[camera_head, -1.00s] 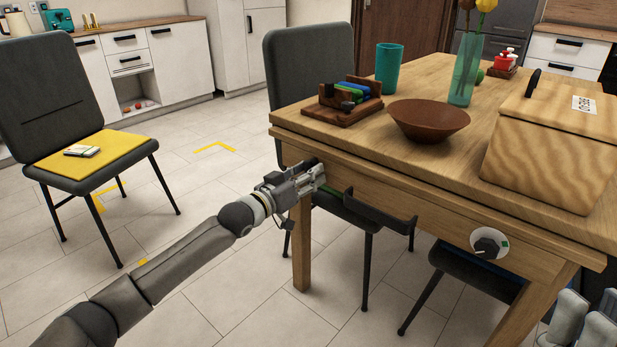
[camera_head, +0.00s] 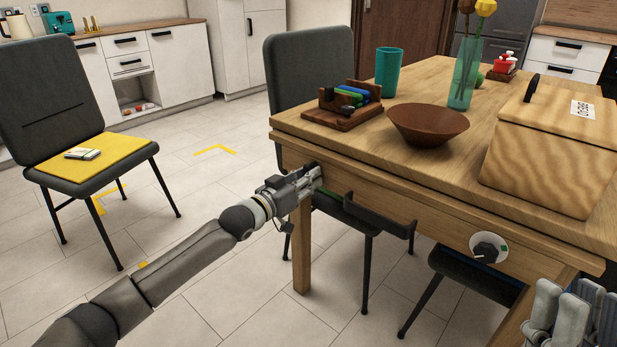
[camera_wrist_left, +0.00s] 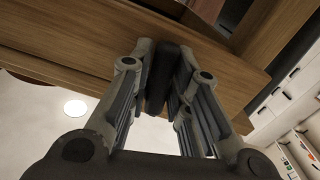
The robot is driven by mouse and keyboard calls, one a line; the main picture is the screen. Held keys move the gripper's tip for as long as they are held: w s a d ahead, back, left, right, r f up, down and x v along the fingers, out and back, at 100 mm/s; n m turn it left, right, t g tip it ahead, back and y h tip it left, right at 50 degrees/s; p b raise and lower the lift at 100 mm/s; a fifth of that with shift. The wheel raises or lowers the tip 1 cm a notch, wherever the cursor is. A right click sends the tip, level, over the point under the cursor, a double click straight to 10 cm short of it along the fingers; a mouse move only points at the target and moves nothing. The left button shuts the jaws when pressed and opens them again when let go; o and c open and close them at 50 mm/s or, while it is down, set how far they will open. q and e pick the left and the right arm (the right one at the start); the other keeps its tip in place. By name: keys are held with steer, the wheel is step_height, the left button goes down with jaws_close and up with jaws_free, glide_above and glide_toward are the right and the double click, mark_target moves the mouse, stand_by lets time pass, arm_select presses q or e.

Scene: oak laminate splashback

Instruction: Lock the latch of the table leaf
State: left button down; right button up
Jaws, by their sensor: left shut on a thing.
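The wooden table (camera_head: 463,87) has a dark bar-shaped part (camera_head: 382,215) along its front side, with a green patch at its left end. My left gripper (camera_head: 316,176) is at the table's front left, near that end. In the left wrist view, its fingers (camera_wrist_left: 162,82) are shut on a dark upright piece (camera_wrist_left: 160,75) against the wood; I take it for the latch handle, but cannot tell how it joins the bar. A round white dial with a dark knob (camera_head: 489,247) and green mark sits farther right. My right gripper (camera_head: 570,310) shows partly at lower right, its jaw opening unclear.
On the tabletop are a brown bowl (camera_head: 427,124), a teal cup (camera_head: 389,72), a wooden holder (camera_head: 343,105), a glass vase (camera_head: 465,75) and a wooden box (camera_head: 552,150).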

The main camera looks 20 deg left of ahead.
arm_select(q)
steer(key=shift+w+a+m+p, duration=0.1)
steer(key=shift+a+m+p, duration=0.1)
steer(key=shift+m+p, duration=0.9)
arm_select(e)
steer(key=w+a+f+g+h, duration=0.1)
steer(key=w+f+g+h, duration=0.1)
steer(key=w+f+g, duration=0.4)
steer(key=shift+w+f, duration=0.25)
steer(key=shift+w, duration=0.65)
steer(key=shift+a, duration=0.1)
arm_select(q)
steer(key=c, duration=1.4)
jaws_free()
steer(key=v, duration=1.2)
